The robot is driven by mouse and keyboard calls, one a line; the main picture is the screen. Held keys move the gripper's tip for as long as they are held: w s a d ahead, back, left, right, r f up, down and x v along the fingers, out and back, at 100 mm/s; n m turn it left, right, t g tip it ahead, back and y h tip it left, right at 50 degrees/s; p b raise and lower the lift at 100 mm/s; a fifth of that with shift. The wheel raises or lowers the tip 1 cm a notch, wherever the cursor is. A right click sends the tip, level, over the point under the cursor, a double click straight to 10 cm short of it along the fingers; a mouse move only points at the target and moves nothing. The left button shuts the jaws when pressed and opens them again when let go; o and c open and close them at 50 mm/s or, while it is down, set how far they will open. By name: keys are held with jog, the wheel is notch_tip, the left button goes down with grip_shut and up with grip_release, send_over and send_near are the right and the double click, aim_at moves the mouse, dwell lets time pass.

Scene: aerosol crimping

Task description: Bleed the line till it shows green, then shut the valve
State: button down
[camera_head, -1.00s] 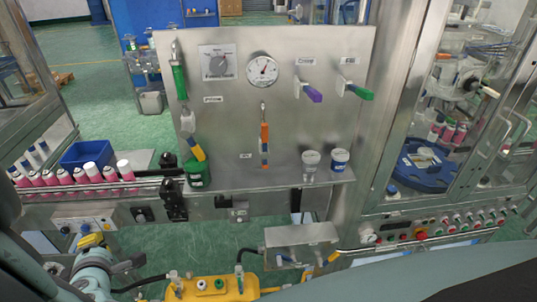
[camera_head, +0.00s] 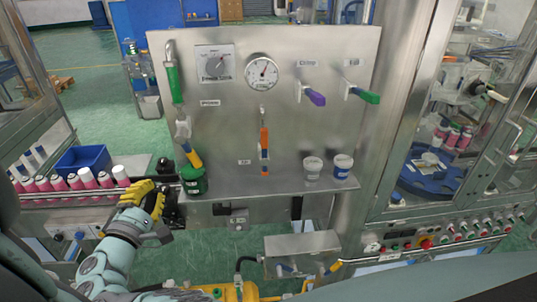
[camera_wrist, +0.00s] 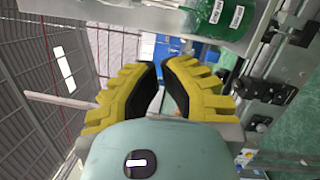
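The cup also shows at the top of the wrist view (camera_wrist: 217,14). My gripper (camera_head: 150,192) is left of the cup and lower than the lever, touching neither. Its yellow fingers (camera_wrist: 161,65) look empty with tips close together; whether they meet is unclear.
The panel also has an orange lever (camera_head: 264,140), a purple one (camera_head: 314,97) and a green one (camera_head: 365,95). Two small tubs (camera_head: 342,167) stand right on the shelf. Pink cans (camera_head: 87,178) line the conveyor at left. A dark clamp (camera_head: 169,208) is close to my gripper.

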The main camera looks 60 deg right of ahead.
aim_at(189, 148)
jog(key=d+p, duration=0.2)
jog(key=d, duration=0.1)
jog(key=d+r+p, duration=0.1)
jog(key=d+p, duration=0.4)
jog(key=shift+w+d+r, duration=0.15)
jog(key=shift+d+r, duration=0.2)
jog(key=shift+f+b, duration=0.15)
jog(key=shift+b, duration=0.35)
